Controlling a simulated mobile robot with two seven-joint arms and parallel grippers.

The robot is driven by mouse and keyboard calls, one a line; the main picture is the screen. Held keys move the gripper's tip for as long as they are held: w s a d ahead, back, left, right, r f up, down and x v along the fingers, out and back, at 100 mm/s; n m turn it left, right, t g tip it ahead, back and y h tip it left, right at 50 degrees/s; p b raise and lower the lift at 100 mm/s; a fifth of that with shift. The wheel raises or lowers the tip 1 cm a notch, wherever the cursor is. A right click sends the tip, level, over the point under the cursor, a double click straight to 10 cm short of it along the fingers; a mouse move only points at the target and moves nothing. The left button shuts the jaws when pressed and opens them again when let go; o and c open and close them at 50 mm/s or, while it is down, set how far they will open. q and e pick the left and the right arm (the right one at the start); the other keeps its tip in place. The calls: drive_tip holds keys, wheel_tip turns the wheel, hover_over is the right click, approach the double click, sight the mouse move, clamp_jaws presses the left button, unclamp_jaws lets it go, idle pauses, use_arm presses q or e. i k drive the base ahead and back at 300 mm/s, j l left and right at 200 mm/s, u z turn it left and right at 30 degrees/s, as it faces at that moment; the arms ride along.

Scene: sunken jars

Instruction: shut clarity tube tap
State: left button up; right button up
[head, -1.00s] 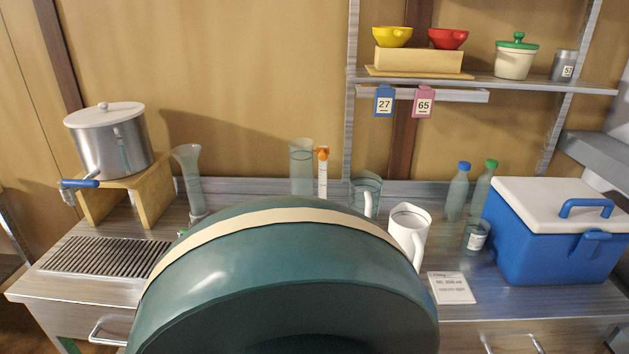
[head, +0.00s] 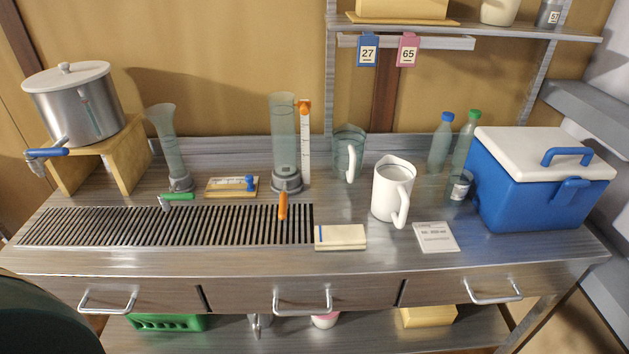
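Two clear upright tubes with taps stand at the back of the metal bench; no readable label tells which is the clarity tube. The left tube (head: 168,138) has a flared top, a grey foot and a green tap lever (head: 178,196) lying sideways at its base. The taller straight tube (head: 284,130) stands in a grey base, with an orange tap lever (head: 283,206) hanging down towards me over the slatted drain. I cannot tell whether either tap is open or shut. Neither of my grippers is in view.
A steel pot (head: 80,105) with a blue-handled tap stands on a wooden stand (head: 135,160). The slatted drain (head: 150,228) lies before the tubes. A white jug (head: 392,190), clear jug (head: 346,155), bottles and blue cooler (head: 530,190) stand right. Drawers run below.

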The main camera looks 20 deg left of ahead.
sight(284, 195)
drive_tip(key=u, duration=0.9)
